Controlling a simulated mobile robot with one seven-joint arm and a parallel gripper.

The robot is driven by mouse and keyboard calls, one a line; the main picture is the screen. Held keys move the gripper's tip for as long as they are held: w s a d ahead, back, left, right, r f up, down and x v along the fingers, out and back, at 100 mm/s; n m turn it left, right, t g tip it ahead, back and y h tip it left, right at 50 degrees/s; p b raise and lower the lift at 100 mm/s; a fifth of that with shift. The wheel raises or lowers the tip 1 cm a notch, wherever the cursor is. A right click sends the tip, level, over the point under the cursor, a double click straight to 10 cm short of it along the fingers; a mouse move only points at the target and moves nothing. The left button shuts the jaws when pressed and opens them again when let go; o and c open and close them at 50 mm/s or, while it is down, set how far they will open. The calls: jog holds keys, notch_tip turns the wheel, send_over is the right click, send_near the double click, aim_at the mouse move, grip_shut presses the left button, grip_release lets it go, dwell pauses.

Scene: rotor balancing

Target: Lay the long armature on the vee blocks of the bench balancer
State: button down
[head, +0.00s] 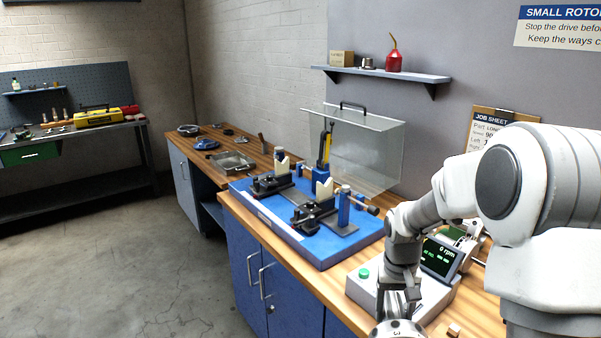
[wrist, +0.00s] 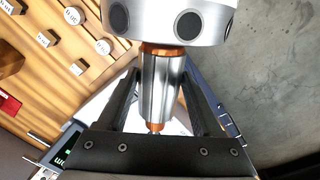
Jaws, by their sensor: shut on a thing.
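The bench balancer (head: 325,250) has a blue base on the wooden bench, left of my arm. It carries black supports (head: 312,212) and pale notched blocks (head: 323,189) that look like the vees. No rotor shows lying across them. My gripper (head: 398,290) is low in front of the console, right of the balancer and apart from it. In the wrist view its fingers (wrist: 163,88) are shut on the armature (wrist: 162,85), a steel cylinder with copper-coloured bands. A pale round part with dark spots hides what lies beyond its upper end.
A clear guard (head: 375,150) with a black handle stands behind the balancer. A console with a green button (head: 364,272) and an rpm display (head: 440,257) is near my gripper. A metal tray (head: 232,161) lies further left. Marked weights (wrist: 72,15) lie on the bench.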

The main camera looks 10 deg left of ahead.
jog(key=shift+r, duration=0.1)
dwell(0.3)
jog(key=shift+s, duration=1.85)
jog(key=shift+s+a, duration=0.1)
jog(key=shift+s, duration=0.05)
jog(key=shift+a, duration=0.1)
